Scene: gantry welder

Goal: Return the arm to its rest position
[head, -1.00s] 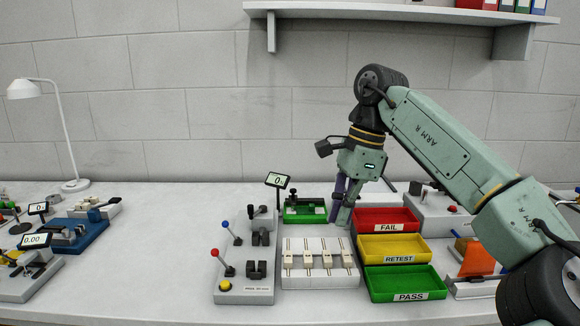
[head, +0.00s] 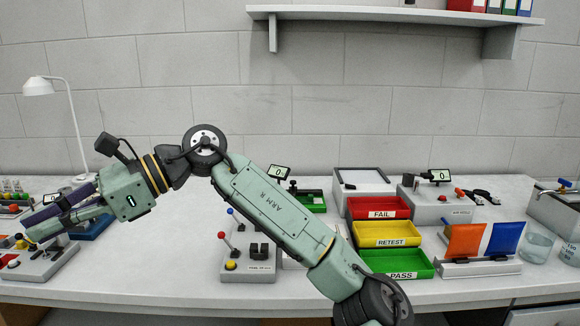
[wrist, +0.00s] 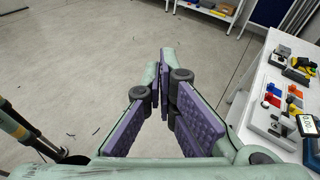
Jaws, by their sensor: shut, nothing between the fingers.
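My arm stretches across the head view from the lower right to the left. My gripper (head: 45,217) is at the far left, in front of the devices at that end of the bench. In the wrist view my gripper (wrist: 166,100) has its purple-padded fingers close at the tips, with nothing between them. It points over the grey floor (wrist: 90,60), beside the bench (wrist: 252,88). My forearm hides the white block in the middle of the bench.
Red FAIL (head: 378,214), yellow RETEST (head: 390,242) and green PASS trays lie right of centre. A lever box (head: 250,273) stands by my forearm. A white lamp (head: 40,87) is at the back left. A shelf (head: 400,14) hangs above. Glass cups (head: 537,246) are at right.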

